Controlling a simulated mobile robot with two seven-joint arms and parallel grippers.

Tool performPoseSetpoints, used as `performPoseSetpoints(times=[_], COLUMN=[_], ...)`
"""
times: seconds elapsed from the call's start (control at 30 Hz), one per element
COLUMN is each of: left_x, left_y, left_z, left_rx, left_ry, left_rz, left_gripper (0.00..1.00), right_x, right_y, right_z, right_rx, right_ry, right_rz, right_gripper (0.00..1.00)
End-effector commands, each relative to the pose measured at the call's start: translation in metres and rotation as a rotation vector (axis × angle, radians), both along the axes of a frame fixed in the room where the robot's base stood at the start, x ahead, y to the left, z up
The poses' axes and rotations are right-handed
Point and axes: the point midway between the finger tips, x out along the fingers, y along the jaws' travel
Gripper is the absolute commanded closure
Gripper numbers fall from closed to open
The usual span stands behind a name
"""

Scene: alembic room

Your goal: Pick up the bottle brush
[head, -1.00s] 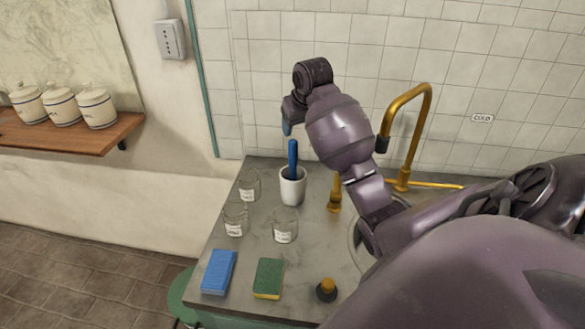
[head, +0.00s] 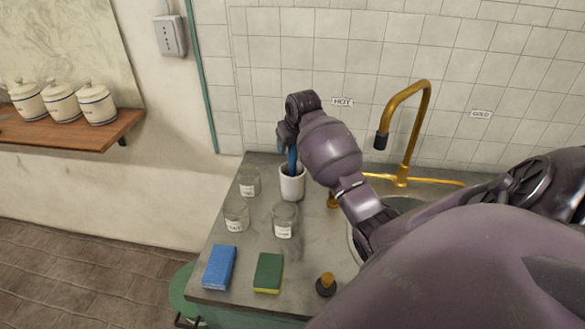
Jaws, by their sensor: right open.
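The bottle brush (head: 292,168) has a blue handle and stands upright in a white cup (head: 292,185) on the grey counter. Its lower part is hidden inside the cup, and its top is partly hidden by my gripper. My right gripper (head: 290,148) points down at the brush handle from above, just over the cup. Its jaws are open, with the handle at or between the fingertips; I cannot tell whether they touch. My left gripper is not in the head view.
Several labelled glass jars, one a front jar (head: 284,220), stand near the cup. A blue sponge (head: 219,267), a green sponge (head: 268,272) and a dark, amber-topped item (head: 326,285) lie nearer the front. A brass faucet (head: 408,130) and sink (head: 403,204) are at right.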

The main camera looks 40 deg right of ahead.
Motion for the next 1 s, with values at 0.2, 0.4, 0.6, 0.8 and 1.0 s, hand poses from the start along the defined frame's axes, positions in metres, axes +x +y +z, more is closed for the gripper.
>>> performPoseSetpoints(times=[0.2, 0.4, 0.6, 0.8, 1.0], left_x=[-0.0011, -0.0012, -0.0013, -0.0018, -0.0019], left_y=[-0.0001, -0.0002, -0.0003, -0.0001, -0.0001], left_z=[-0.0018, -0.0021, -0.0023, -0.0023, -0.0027], left_rx=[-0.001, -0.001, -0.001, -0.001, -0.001], left_ry=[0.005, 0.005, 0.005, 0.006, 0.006], left_rz=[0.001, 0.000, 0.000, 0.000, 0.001], left_gripper=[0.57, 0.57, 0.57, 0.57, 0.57], right_x=[0.0031, 0.0030, 0.0030, 0.0030, 0.0034], right_y=[-0.0009, -0.0007, -0.0007, -0.0008, -0.0010], right_z=[-0.0072, -0.0069, -0.0069, -0.0065, -0.0018], right_rx=[-0.001, 0.000, 0.000, -0.001, -0.001], right_ry=[-0.001, -0.001, -0.001, -0.002, -0.003], right_rz=[0.000, 0.000, 0.000, 0.000, 0.000], right_gripper=[0.40, 0.51, 0.81, 0.93, 0.93])
